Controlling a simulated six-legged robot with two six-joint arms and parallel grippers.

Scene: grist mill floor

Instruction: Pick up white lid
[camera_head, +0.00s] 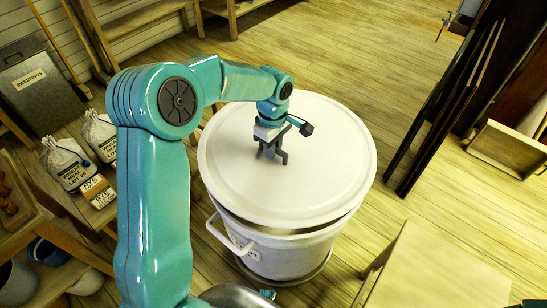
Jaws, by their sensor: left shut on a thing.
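The white lid (325,150) is a large round disc over a white bin (285,255) in the middle of the head view. A dark gap with a brownish band shows between the lid's front edge and the bin's rim, so the lid sits a little off the rim there. My left gripper (272,155) comes down on the middle of the lid and is shut on it. The part of the lid between the fingers is hidden by them. My right gripper is not in view.
Labelled sacks (66,163) and a grey sweepings bin (40,88) stand at the left. A wooden table (440,270) is at the lower right. Dark upright boards (445,95) and a wooden crate (508,150) stand at the right. The floor behind the bin is clear.

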